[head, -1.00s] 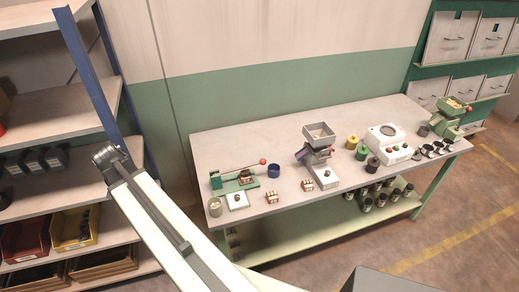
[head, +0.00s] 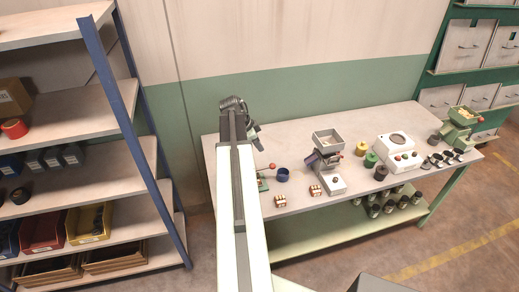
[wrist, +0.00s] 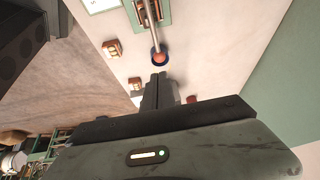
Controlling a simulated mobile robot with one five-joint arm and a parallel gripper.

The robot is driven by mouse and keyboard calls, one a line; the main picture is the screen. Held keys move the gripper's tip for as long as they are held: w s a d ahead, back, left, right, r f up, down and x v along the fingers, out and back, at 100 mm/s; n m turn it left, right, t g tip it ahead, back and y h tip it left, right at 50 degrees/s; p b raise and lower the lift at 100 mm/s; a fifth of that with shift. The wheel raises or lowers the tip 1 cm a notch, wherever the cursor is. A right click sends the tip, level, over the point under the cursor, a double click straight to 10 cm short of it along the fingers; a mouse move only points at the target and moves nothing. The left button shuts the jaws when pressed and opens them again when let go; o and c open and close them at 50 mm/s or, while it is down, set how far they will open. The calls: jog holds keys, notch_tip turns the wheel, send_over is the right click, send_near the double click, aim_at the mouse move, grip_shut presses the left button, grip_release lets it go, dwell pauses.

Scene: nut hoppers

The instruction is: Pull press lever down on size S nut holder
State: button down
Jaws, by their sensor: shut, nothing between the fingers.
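The lever press has a green base, mostly hidden behind my arm in the head view; its red lever knob (head: 272,167) shows just right of the arm. In the wrist view the green base (wrist: 167,14) is at the top, and its metal lever (wrist: 153,28) runs toward me to the orange-red knob (wrist: 159,58). My gripper (wrist: 159,76) is shut and empty, its tips just short of the knob in the picture. In the head view my gripper (head: 257,143) hangs above the table, above the knob. I cannot read any size mark on the holder.
A blue cup (head: 282,175) stands beside the knob. A grey hopper machine (head: 328,160) stands to the right. A blue-framed shelf (head: 140,150) is on the left.

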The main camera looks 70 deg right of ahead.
aim_at(271, 165)
jog(key=b+x, duration=0.9)
jog(key=x, duration=0.2)
jog(key=shift+f, duration=0.15)
jog(key=shift+b+x, duration=1.2)
jog(key=shift+w+a, duration=0.1)
jog(key=shift+a, duration=0.25)
jog(key=s+d+p+v, duration=0.1)
jog(key=p+v, duration=1.2)
jog(key=v, duration=0.1)
jog(key=shift+r+p, duration=0.4)
jog(key=shift+r, duration=0.05)
jog(key=shift+w, duration=0.1)
